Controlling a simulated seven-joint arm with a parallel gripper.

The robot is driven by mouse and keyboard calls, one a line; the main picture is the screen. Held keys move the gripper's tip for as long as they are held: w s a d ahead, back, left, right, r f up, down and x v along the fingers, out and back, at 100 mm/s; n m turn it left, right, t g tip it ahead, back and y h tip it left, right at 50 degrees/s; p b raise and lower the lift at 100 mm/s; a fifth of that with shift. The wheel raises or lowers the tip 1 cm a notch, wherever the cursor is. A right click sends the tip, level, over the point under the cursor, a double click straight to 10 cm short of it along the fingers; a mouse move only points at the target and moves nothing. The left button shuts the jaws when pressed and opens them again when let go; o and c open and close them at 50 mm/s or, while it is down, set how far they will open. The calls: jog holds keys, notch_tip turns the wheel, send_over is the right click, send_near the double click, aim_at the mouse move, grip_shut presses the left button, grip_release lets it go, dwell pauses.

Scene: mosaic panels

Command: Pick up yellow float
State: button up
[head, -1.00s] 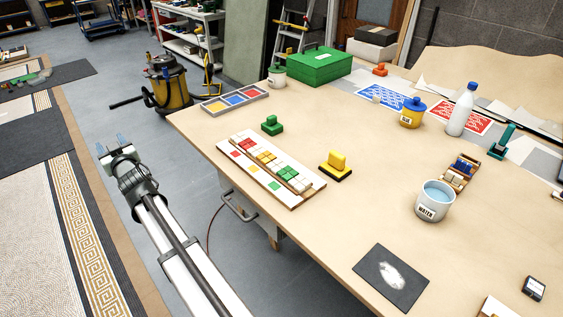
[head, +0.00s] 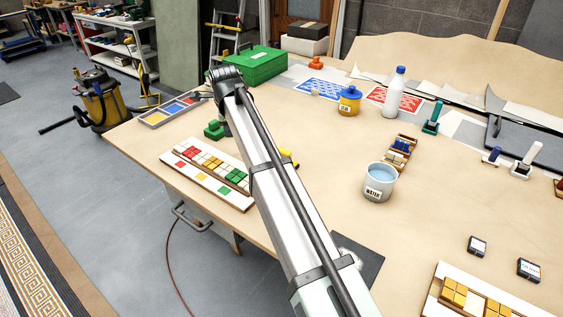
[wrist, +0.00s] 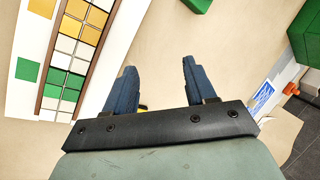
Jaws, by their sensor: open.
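The yellow float is mostly hidden behind my arm in the head view; only a bit of its yellow handle (head: 288,157) shows at the arm's right edge. In the wrist view a small yellow patch (wrist: 143,107) shows between the finger bases, just above the gripper body; I take it for the float. My gripper (wrist: 159,66) is open, its two blue fingers apart with bare tabletop between their tips. In the head view my arm reaches over the table, and the fingers cannot be made out clearly.
The mosaic panel (head: 207,173) with coloured tiles lies left of my arm. A green float (head: 214,130) stands behind it, near the tile tray (head: 168,112). The green box (head: 254,65) is at the back. A water bucket (head: 379,183) stands to the right. Tabletop between is clear.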

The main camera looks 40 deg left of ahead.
aim_at(283, 149)
jog(key=w+d+r+m+g+h, duration=0.2)
jog(key=w+d+m, duration=0.15)
jog(key=d, duration=0.45)
jog(key=w+d+r+m+g+h, duration=0.1)
jog(key=w+d+r+m+h, duration=0.15)
jog(key=d+m, duration=0.4)
jog(key=shift+n+y, duration=0.35)
jog(key=shift+n, duration=0.35)
jog(key=f, duration=0.2)
jog(key=d+f, duration=0.1)
jog(key=f, duration=0.5)
jog(key=shift+w+d, duration=0.25)
jog(key=shift+d, duration=0.1)
jog(key=shift+w+a+f, duration=0.1)
jog(key=shift+f, duration=1.45)
jog(key=shift+w+a+f, duration=0.1)
jog(key=shift+f, duration=1.4)
grip_shut()
